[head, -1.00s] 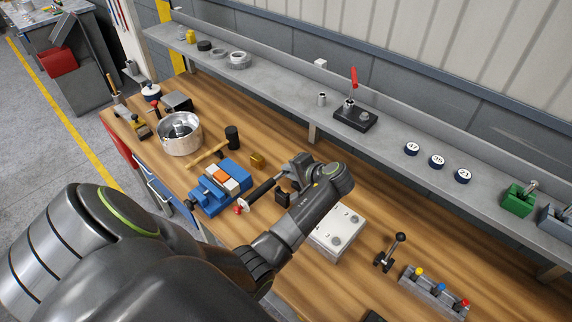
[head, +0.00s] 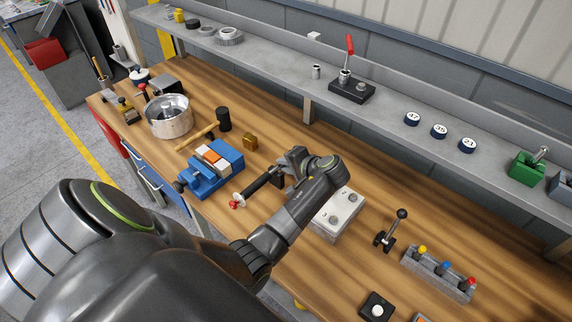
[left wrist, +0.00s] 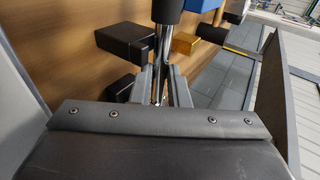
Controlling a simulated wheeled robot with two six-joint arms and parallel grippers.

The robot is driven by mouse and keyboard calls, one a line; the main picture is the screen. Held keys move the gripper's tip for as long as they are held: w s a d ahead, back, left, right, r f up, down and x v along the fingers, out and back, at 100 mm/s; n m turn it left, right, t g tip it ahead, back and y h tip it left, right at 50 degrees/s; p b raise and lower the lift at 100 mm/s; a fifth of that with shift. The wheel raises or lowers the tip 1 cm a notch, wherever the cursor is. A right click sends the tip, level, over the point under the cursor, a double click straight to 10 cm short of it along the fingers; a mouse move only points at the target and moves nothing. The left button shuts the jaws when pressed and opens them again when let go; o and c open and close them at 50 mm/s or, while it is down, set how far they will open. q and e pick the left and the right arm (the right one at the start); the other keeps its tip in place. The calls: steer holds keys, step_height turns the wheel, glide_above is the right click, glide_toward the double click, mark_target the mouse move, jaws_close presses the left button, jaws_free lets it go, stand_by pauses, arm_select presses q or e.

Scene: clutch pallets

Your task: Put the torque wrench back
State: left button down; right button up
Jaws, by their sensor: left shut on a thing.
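The torque wrench (head: 262,184) has a black grip, a pale disc and a red end that points to the lower left in the head view. My left gripper (head: 289,166) is shut on its silver shaft, which shows between the fingers in the left wrist view (left wrist: 161,60). The black grip (left wrist: 167,10) is at the top there. Two black blocks (left wrist: 125,42) stand beside the shaft, apart from it or touching; I cannot tell which. The wrench head is hidden by my gripper. My right gripper is not in view.
A blue vise (head: 222,177) stands left of the wrench, with a mallet (head: 223,120) and a brass block (head: 250,141) behind it. A pale box (head: 340,212) lies partly under my wrist in the head view. A grey shelf (head: 290,73) runs along the back.

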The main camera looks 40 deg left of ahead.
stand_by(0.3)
arm_select(q)
steer(key=shift+f+b, duration=0.3)
steer(key=shift+f, duration=0.1)
